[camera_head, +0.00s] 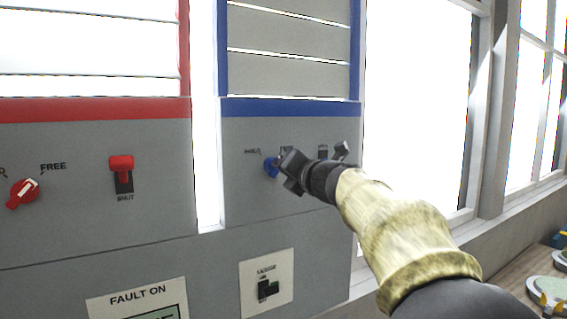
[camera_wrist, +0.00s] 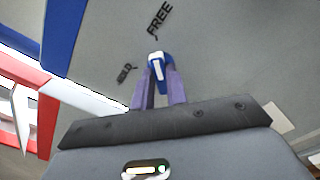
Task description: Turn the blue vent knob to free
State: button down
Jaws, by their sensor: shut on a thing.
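The blue vent knob (camera_head: 270,167) is on the grey panel under the blue frame, left of my gripper (camera_head: 280,166), which partly covers it. In the wrist view my gripper (camera_wrist: 158,74) has its two purple-grey fingers shut on either side of the blue knob (camera_wrist: 157,60). The knob's white mark points roughly up in that view, nearer to the FREE label (camera_wrist: 160,18) than to the HOLD label (camera_wrist: 125,72). I cannot tell its exact angle. In the head view the FREE label is mostly hidden behind my gripper.
A red knob (camera_head: 22,192) and a red switch (camera_head: 121,170) are on the left panel. A dark switch (camera_head: 342,152) sits just right of and behind my wrist. A lower switch plate (camera_head: 266,283) and a FAULT ON display (camera_head: 138,303) are below. Windows are at right.

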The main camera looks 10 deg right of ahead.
jog(key=shift+m, duration=0.5)
jog(key=c, duration=1.4)
grip_release()
jog(key=shift+s, duration=0.1)
jog(key=b+v, duration=0.5)
jog(key=v, duration=1.2)
jog(key=shift+d, duration=0.1)
